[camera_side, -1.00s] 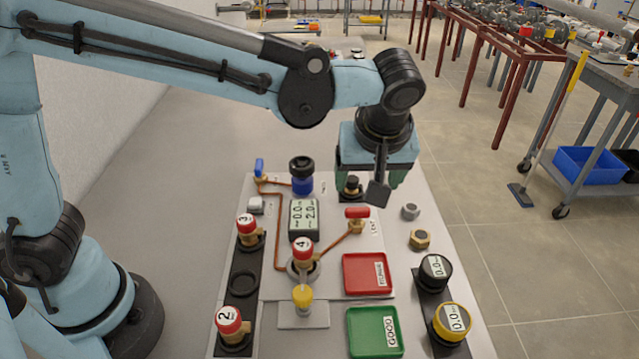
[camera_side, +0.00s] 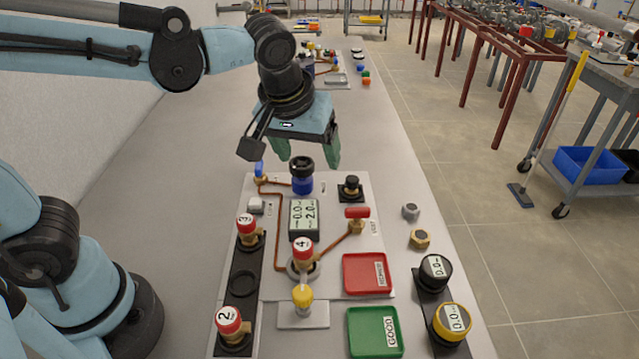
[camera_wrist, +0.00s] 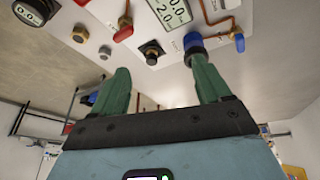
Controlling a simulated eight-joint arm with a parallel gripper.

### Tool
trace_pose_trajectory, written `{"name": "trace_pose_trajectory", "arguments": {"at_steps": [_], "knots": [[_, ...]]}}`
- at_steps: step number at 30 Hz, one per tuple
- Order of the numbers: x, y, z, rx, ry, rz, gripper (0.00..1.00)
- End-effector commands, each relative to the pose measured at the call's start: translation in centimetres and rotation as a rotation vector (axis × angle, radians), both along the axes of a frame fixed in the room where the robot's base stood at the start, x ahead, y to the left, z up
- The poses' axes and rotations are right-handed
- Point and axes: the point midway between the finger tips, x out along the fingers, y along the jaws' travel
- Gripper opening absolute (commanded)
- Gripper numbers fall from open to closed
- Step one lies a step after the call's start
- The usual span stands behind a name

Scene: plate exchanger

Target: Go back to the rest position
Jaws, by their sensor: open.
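My gripper (camera_side: 307,158) has green fingers, spread apart and empty. In the side view it hangs above the back edge of the work panel (camera_side: 342,225), near the black-topped blue knob (camera_side: 302,177). Whether its fingers touch that knob cannot be told from the side view. In the wrist view the two fingers of my gripper (camera_wrist: 160,85) stand apart with nothing between them. The blue knob (camera_wrist: 193,42) shows just beyond the right fingertip there, and the black knob (camera_wrist: 151,50) shows between the tips.
Two round gauges stand at the right. The bench behind is partly clear, with small parts at its far end.

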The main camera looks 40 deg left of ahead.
Motion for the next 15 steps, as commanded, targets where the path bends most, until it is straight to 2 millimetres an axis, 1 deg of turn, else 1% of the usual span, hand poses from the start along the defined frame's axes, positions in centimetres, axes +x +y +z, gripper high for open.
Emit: {"name": "trace_pose_trajectory", "arguments": {"at_steps": [1,6,9,15], "knots": [[-0.9,1.4,-0.1,-0.002,-0.017,-0.038,0.77],[-3.3,4.6,-0.8,0.014,-0.095,-0.200,0.77],[-4.5,6.0,-1.4,0.040,-0.146,-0.280,0.77],[-6.0,7.6,-2.4,0.095,-0.216,-0.380,0.77]]}}
